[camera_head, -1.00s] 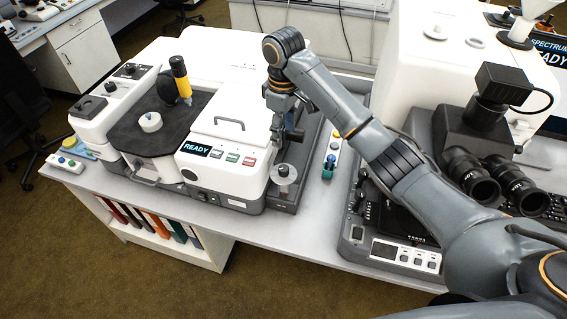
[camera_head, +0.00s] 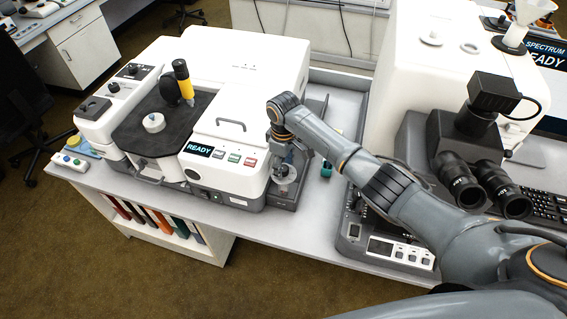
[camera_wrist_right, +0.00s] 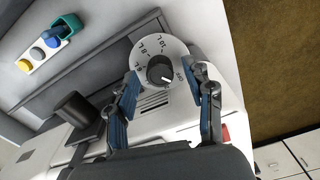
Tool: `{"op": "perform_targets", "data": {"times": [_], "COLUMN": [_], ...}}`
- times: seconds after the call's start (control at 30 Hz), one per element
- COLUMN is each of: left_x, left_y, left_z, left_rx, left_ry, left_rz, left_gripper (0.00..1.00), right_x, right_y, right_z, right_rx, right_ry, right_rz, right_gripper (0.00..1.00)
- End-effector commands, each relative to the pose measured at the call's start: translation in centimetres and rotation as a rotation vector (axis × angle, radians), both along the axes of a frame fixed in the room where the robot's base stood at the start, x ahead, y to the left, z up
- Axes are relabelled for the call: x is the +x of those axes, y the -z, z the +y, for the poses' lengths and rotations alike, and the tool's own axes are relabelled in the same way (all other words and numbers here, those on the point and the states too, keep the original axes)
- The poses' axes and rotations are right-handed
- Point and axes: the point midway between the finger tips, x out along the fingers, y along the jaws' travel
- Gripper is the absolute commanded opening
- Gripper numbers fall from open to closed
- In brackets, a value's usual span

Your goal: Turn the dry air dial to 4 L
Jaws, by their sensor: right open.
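The dry air dial (camera_wrist_right: 160,68) shows in the right wrist view as a round white plate with a black knob in its middle. Its scale has marks including 8 L, 10 L and off. The white line on the knob points toward off. In the head view the dial (camera_head: 285,173) sits at the front right corner of the instrument, partly behind my gripper. My right gripper (camera_wrist_right: 166,88) is open, with its fingers on either side of the knob and apart from it in the picture. I cannot tell how far above the knob the fingertips are. My left gripper is not in view.
The white spectrometer (camera_head: 228,125) with a READY screen stands left of the dial. A microscope (camera_head: 455,150) with eyepieces stands to the right. A holder with coloured caps (camera_wrist_right: 47,44) lies near the dial. The bench front edge is close.

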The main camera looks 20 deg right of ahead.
Motion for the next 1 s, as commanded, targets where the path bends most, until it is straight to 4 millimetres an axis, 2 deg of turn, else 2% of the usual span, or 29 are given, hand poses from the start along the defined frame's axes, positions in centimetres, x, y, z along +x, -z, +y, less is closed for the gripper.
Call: {"op": "perform_targets", "data": {"times": [0.17, 0.4, 0.73, 1.0], "left_x": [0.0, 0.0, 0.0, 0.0], "left_y": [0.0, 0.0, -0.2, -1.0], "left_z": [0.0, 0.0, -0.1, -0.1], "left_rx": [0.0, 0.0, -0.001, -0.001], "left_ry": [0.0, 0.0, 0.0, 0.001], "left_rz": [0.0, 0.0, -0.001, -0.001], "left_gripper": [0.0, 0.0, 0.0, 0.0], "right_x": [0.0, 0.0, 0.0, 0.0], "right_y": [0.0, 0.0, -0.1, -0.1], "right_z": [0.0, 0.0, 0.0, 0.1], "right_rx": [0.0, 0.0, 0.0, 0.001], "right_ry": [0.0, 0.0, 0.03, 0.177], "right_rz": [0.0, 0.0, 0.001, 0.002], "right_gripper": [0.5, 0.01, 0.0, 0.0]}}
